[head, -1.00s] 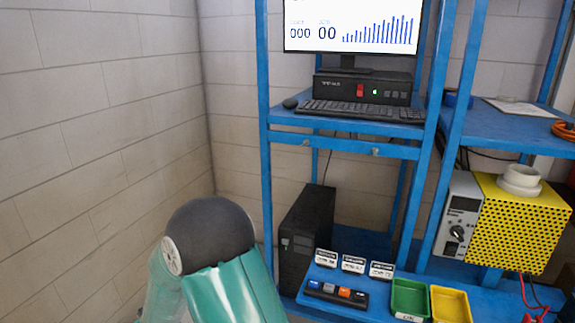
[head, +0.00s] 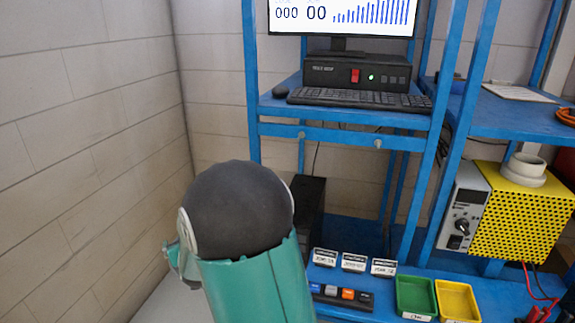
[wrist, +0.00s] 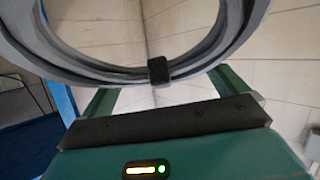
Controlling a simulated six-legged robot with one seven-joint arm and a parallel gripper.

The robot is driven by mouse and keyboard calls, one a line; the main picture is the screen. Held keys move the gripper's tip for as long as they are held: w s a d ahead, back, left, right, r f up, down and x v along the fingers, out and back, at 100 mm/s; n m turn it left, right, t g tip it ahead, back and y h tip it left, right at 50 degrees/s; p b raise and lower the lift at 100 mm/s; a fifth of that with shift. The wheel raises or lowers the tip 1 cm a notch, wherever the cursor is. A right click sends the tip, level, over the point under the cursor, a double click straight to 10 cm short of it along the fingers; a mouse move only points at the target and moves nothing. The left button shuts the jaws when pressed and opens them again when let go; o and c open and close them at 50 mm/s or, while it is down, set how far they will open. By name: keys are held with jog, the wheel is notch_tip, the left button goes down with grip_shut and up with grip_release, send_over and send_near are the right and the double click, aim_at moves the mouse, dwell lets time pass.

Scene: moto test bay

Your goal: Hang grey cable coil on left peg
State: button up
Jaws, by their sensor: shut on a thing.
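The grey cable coil (wrist: 110,72) fills the top of the wrist view as a thick ring of several loops, its upper part cut off. A black strap (wrist: 158,70) binds its lower edge. My gripper (wrist: 162,86), with green fingers, is shut on the coil near this strap; the exact contact is hard to see. In the head view my arm hides the gripper and the coil. The left peg (head: 302,135) shows as a small light end on the blue rail below the keyboard shelf. The right peg (head: 378,143) is on the same rail. Both look bare.
Above the rail, a shelf (head: 270,110) holds a keyboard (head: 360,99), a black box (head: 357,72) and a monitor. Below are a black computer tower (head: 311,195), green (head: 416,296) and yellow (head: 457,300) bins. A yellow cage (head: 522,215) stands right. A block wall bounds the left.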

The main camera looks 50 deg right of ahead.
jog(key=s+d+r+m+g+h, duration=0.1)
jog(key=s+d+r+m+h, duration=0.5)
jog(key=s+d+r+h, duration=1.1)
jog(key=d+r+y, duration=0.3)
jog(key=d+y, duration=0.1)
jog(key=d, duration=0.8)
jog(key=shift+s+d+r, duration=0.15)
dwell(0.4)
jog(key=o, duration=0.8)
jog(key=shift+c, duration=0.2)
